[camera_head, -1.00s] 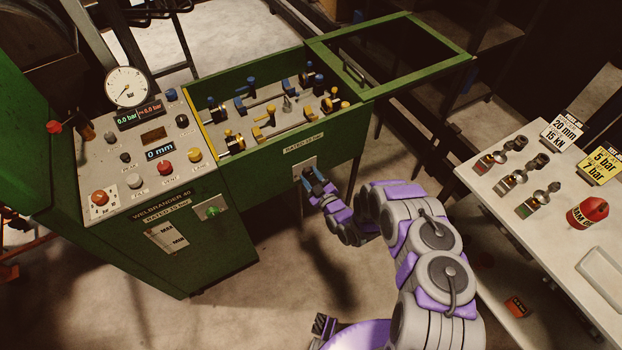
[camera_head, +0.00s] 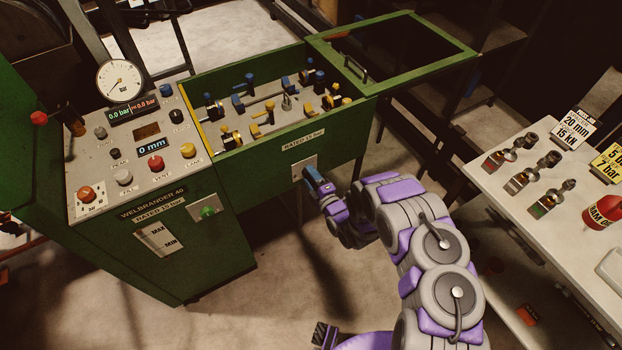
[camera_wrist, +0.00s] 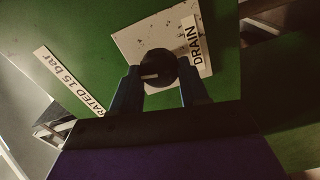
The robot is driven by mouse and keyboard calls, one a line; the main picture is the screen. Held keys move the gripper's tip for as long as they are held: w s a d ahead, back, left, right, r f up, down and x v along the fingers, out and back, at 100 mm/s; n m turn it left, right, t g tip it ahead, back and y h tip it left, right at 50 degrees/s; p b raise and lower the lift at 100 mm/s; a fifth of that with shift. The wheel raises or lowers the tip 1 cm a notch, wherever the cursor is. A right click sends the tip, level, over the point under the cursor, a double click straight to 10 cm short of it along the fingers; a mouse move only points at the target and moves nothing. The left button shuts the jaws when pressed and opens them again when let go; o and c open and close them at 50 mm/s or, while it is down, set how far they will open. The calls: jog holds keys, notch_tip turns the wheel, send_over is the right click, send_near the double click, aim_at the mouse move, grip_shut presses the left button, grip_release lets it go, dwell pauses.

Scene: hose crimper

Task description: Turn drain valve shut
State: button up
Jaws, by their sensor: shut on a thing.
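The drain valve is a round dark knob (camera_wrist: 157,69) with a pale pointer line, on a light plate (camera_wrist: 130,40) marked DRAIN. In the wrist view the pointer lies roughly level across the picture. My gripper (camera_wrist: 160,82) has its two blue fingers on either side of the knob and is shut on it. In the head view my gripper (camera_head: 314,180) reaches the plate (camera_head: 298,168) on the front of the green tank, and hides the knob there.
The green machine has a control panel (camera_head: 112,205) with a gauge (camera_head: 120,80) and displays reading 0.0 bar and 0 mm. The tank holds blue and yellow clamps. A white table (camera_head: 530,215) with fittings stands at the right. Open floor lies between.

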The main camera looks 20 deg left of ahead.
jog(key=shift+s+f+n, duration=0.2)
jog(key=shift+n, duration=0.9)
jog(key=o, duration=0.8)
jog(key=shift+f, duration=0.1)
jog(key=shift+c, duration=0.2)
jog(key=shift+o, duration=1.3)
jog(key=shift+a, duration=0.1)
jog(key=p+v, duration=0.3)
jog(key=v, duration=1.4)
